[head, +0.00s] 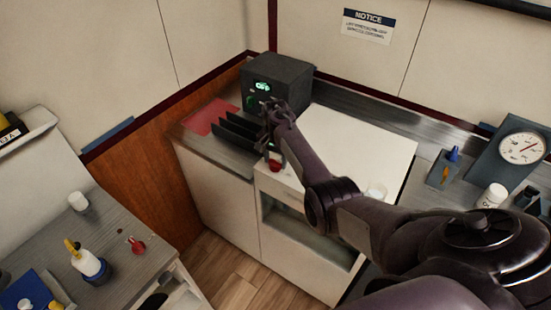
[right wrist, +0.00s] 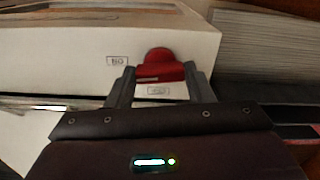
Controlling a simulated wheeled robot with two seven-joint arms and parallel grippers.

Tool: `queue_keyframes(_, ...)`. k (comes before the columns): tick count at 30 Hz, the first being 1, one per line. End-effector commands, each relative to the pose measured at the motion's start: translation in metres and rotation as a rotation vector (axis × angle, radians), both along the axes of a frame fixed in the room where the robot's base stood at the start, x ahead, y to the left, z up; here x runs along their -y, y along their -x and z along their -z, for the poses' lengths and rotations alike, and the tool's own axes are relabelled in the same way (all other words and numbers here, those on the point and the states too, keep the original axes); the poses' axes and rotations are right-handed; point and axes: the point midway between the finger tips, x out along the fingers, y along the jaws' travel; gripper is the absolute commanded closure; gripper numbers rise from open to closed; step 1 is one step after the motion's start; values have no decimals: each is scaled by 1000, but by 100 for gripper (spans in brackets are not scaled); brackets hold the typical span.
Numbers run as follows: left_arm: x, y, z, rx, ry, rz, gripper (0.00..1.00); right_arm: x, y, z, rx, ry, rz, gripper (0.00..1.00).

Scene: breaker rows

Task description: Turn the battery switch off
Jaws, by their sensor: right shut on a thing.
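The red battery switch (head: 275,165) is on the upper front of the white cabinet (head: 345,139), just below its top edge. In the right wrist view the red switch handle (right wrist: 158,62) has a rounded top and sits between the fingers of my right gripper (right wrist: 159,76). Small labels, too blurred to read surely, are beside and below it. In the head view my right gripper (head: 273,144) reaches down at the cabinet's front edge and is shut on the switch. The switch's lower part is hidden. My left gripper is not in view.
A dark box with a green display (head: 278,80) stands behind, with a black rack (head: 235,133) and a red mat (head: 209,116) beside it. A gauge (head: 522,148) and a white bottle (head: 491,196) stand at right. A side table at left holds a bottle (head: 90,264) and a red item (head: 137,246).

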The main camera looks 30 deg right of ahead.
Motion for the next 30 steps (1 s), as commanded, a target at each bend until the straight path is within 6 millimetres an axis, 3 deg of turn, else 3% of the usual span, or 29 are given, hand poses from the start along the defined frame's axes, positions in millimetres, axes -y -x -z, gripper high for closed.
queue_keyframes(30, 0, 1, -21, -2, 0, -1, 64, 0, 0, -1, 0, 0, -944, 76)
